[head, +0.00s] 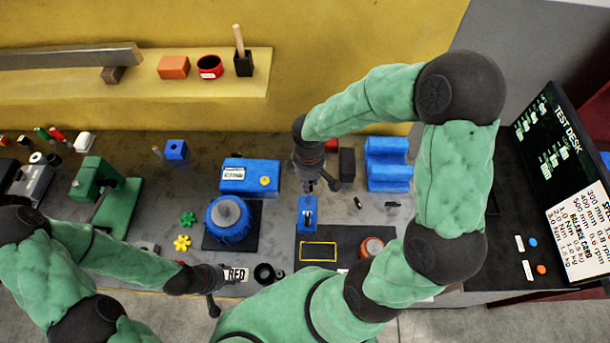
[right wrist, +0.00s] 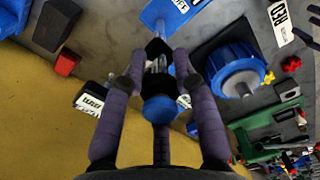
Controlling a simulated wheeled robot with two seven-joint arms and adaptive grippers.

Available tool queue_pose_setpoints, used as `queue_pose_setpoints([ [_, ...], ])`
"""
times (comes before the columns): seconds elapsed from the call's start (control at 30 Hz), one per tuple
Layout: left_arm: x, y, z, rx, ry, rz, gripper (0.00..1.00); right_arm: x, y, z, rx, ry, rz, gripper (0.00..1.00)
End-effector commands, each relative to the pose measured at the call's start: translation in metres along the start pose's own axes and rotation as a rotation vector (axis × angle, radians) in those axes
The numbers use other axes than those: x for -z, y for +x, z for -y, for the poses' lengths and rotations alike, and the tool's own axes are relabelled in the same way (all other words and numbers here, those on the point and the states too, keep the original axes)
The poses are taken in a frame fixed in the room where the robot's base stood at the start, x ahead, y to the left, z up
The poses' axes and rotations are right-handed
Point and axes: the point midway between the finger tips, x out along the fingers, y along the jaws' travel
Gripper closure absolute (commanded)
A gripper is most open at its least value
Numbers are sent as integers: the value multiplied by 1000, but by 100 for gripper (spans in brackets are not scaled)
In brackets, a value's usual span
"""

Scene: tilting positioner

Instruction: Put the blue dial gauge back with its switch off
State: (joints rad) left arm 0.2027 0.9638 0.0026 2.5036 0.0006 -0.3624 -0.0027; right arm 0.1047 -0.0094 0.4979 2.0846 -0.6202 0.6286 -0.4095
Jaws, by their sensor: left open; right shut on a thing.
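The gauge's dial face and switch position are not readable. A yellow-outlined rectangle (head: 318,251) on a dark mat lies just in front and is empty. My left gripper (head: 213,291) is open and empty near the front edge.
A round blue device (head: 230,217) stands on a dark plate to the left, with a blue box (head: 246,177) behind it. Blue blocks (head: 387,163) and a dark block (head: 347,164) stand to the right. A green device (head: 98,185) is at far left.

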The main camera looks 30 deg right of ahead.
Motion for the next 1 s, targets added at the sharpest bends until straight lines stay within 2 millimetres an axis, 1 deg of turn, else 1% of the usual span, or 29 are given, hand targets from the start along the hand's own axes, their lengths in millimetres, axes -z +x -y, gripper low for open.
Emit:
queue_pose_setpoints([
  [0.03,0,-2,-1,0,0,0,55,3,2,-9,-1,1,0,100],
  [0.13,0,-4,-2,0,0,-1,55,8,10,-24,-1,2,0,100],
  [0.3,0,-4,-2,0,0,-1,55,15,34,-42,0,1,1,100],
  [0.5,0,-6,-2,0,0,-1,55,21,55,-59,-2,0,-1,100],
  [0.83,0,-7,-2,0,0,-1,55,25,67,-69,-2,1,-1,100],
  [1.0,0,-10,-3,0,0,-1,55,25,87,-69,2,0,0,100],
])
